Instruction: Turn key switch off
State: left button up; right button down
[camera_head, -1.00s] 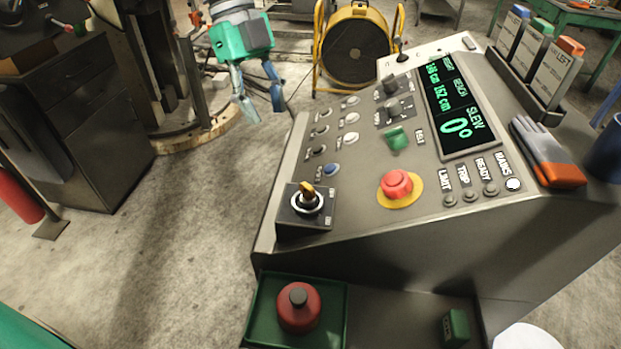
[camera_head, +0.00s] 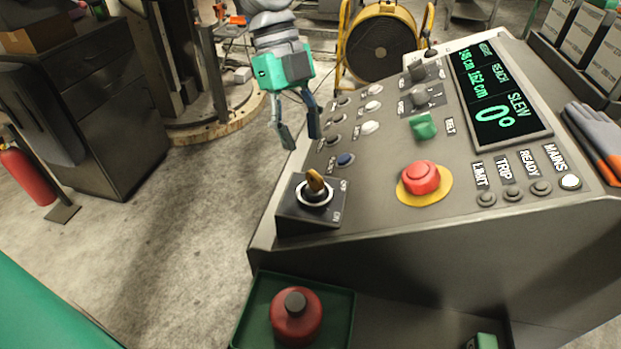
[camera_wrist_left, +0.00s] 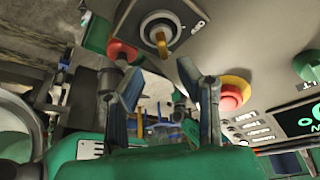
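The key switch (camera_head: 315,190) sits on a dark square plate at the near left corner of the sloped console. Its yellow key stands in a pale ring, with OFF and ON labels at the plate's right side. In the left wrist view the key switch (camera_wrist_left: 161,34) is at the top, beyond the fingers. My left gripper (camera_head: 301,136) is open and empty, beyond the console's left edge and apart from the key. In the left wrist view its two fingers (camera_wrist_left: 168,100) are spread with nothing between them. My right gripper does not show.
A red emergency button (camera_head: 420,177) on a yellow disc and a green selector (camera_head: 423,125) stand right of the key. Several small buttons line the panel near a lit display (camera_head: 497,95). A red bottle (camera_head: 296,316) stands in a green tray (camera_head: 340,332) below.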

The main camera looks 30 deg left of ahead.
aim_at(317, 175)
pick_arm(q)
jog(key=x, duration=0.4)
jog(key=d+x, duration=0.1)
jog(key=x, duration=0.3)
jog(key=shift+w+r+b, duration=0.15)
jog(key=shift+w+b, duration=0.05)
jog(key=shift+b, duration=0.1)
jog(key=shift+a+f, duration=0.55)
jog(key=shift+a, duration=0.15)
jog(key=shift+d, duration=0.2)
jog(key=shift+s+d+r, duration=0.1)
jog(key=shift+d+r, duration=0.05)
jog(key=shift+d, duration=0.3)
grip_shut()
